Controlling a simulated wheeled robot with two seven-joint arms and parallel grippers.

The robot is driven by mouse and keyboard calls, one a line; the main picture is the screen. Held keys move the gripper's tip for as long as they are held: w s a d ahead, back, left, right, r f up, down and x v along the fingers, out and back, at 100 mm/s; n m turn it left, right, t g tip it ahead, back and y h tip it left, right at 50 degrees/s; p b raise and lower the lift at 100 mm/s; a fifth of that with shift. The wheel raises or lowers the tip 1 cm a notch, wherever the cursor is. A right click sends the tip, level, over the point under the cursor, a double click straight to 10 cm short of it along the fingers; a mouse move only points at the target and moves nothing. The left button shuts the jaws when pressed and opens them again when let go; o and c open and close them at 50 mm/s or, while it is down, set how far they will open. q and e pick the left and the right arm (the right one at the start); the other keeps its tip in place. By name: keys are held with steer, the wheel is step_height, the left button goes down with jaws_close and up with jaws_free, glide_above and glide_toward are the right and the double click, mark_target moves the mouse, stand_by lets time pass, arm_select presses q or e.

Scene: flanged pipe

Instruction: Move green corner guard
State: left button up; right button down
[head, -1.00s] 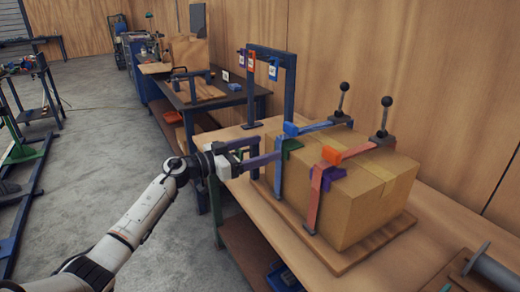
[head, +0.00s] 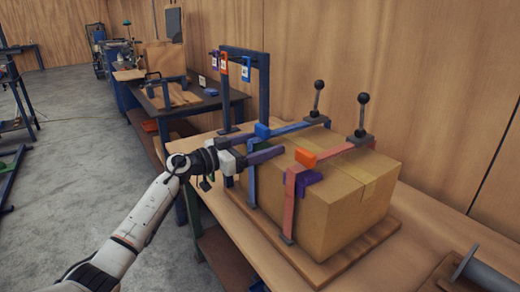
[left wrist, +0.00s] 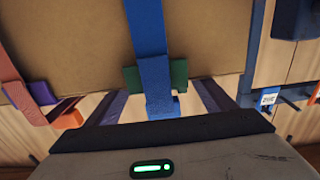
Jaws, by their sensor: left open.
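The green corner guard (left wrist: 179,74) sits at the carton's edge under the blue strap (left wrist: 150,50) in the left wrist view, showing on both sides of it. In the head view my gripper hides the guard. My left gripper (head: 264,148) is at the near left edge of the carton (head: 345,205), by the blue strap. Its jaws (left wrist: 164,97) are open, with one finger on each side of the strap and guard. I cannot tell whether they touch the guard. My right gripper is out of view.
A purple corner guard (head: 309,180) sits under the red strap (head: 290,205) with its orange buckle (head: 305,157). A blue frame with hanging tags (head: 246,68) stands behind my gripper. The wooden bench (head: 440,220) has free room at right.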

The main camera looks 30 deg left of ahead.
arm_select(q)
steer(key=shift+w, duration=0.15)
steer(key=c, duration=1.2)
steer(key=shift+o, duration=0.2)
steer(key=shift+w+a+b, duration=0.15)
steer(key=shift+w+a, duration=0.25)
steer(key=shift+a, duration=0.65)
steer(key=shift+w+a+b, duration=0.2)
steer(key=shift+w+a, duration=0.2)
steer(key=shift+a, duration=0.6)
steer(key=shift+w+a+b, duration=0.15)
steer(key=shift+w+a, duration=0.25)
steer(key=shift+a, duration=0.65)
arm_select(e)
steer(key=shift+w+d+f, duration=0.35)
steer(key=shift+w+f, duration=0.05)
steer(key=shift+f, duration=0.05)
arm_select(q)
steer(key=o, duration=1.1)
